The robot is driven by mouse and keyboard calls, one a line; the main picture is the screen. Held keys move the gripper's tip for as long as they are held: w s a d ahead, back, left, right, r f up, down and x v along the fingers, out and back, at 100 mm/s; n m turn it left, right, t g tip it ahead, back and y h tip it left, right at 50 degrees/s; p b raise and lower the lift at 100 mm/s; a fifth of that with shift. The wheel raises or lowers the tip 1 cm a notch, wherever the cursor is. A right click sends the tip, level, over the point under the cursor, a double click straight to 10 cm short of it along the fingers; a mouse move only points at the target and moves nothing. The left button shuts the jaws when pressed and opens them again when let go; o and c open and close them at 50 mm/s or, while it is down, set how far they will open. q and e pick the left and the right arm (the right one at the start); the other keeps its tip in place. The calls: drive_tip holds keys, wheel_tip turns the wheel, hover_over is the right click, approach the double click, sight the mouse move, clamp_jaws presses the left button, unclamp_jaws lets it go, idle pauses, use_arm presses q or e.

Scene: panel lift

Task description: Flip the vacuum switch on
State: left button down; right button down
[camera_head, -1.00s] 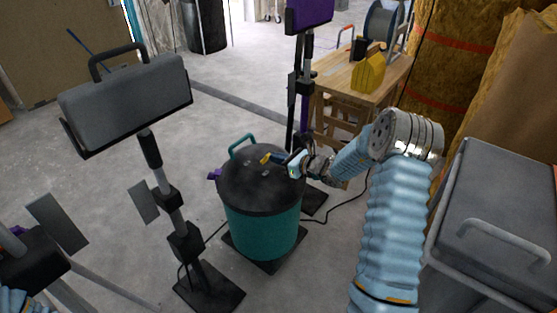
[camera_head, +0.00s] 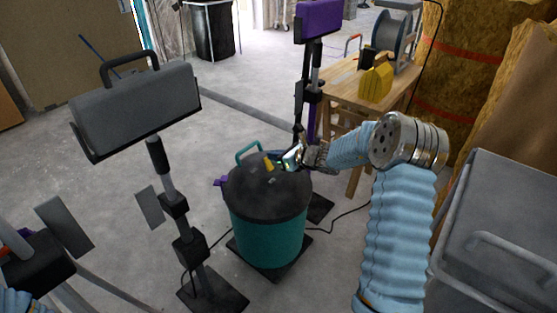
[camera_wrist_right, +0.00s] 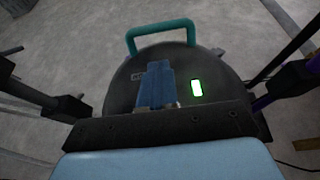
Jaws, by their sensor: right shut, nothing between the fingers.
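The vacuum is a teal drum (camera_head: 268,240) with a dark round lid (camera_head: 262,190) and a teal handle. In the right wrist view a small switch (camera_wrist_right: 196,90) on the dark lid (camera_wrist_right: 120,95) glows green. My right gripper (camera_head: 270,163) is over the far part of the lid, near the handle. Its blue fingers (camera_wrist_right: 155,86) are shut and empty, left of the glowing switch in the wrist view and apart from it in the picture. I cannot tell whether the fingertips touch the lid. My left gripper is out of view; only a bit of blue sleeve shows at lower left.
A grey panel on a stand (camera_head: 140,105) is left of the vacuum. A purple-topped stand (camera_head: 318,22) is behind it. A wooden table (camera_head: 345,88) with a yellow case (camera_head: 376,84) is behind right. A large grey case (camera_head: 500,220) fills the lower right.

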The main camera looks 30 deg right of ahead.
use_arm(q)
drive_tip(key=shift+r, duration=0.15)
use_arm(e)
drive_tip(key=shift+r, duration=0.15)
use_arm(q)
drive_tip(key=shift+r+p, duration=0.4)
drive_tip(key=shift+p, duration=0.1)
use_arm(e)
drive_tip(key=shift+r, duration=0.7)
